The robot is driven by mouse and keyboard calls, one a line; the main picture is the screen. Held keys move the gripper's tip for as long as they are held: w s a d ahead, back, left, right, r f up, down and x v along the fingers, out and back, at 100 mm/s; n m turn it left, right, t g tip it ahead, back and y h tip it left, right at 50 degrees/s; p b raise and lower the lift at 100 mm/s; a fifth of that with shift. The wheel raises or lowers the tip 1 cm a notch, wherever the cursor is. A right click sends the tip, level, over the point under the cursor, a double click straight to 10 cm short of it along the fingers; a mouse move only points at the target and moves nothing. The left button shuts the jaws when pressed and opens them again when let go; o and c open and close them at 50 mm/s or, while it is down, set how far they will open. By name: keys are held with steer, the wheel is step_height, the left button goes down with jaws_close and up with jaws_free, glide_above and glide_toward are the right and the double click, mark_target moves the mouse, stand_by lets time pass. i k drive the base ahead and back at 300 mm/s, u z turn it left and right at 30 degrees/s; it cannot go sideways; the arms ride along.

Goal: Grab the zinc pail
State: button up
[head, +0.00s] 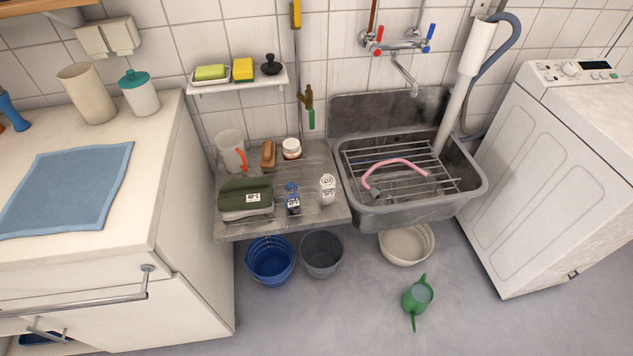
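A grey, round, open-topped bucket, which looks like the zinc pail (322,262), stands upright on the floor below the front edge of the grey draining shelf (235,229). The shelf hides part of its back rim. A blue bucket (270,266) stands close at its left. My gripper is not in the head view.
A cream basin (406,246) and a green watering can (418,296) are on the floor at the right. The grey sink (415,212) overhangs the basin. A white cabinet (190,240) bounds the left, a white washing machine (545,190) the right. The front floor is clear.

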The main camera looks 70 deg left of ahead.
mark_target(322, 251)
steer(key=z, duration=0.1)
steer(key=i, duration=0.15)
steer(key=u, duration=2.7)
steer(key=k, duration=0.85)
steer(key=u, duration=0.25)
steer(key=i, duration=0.85)
steer(key=z, duration=0.1)
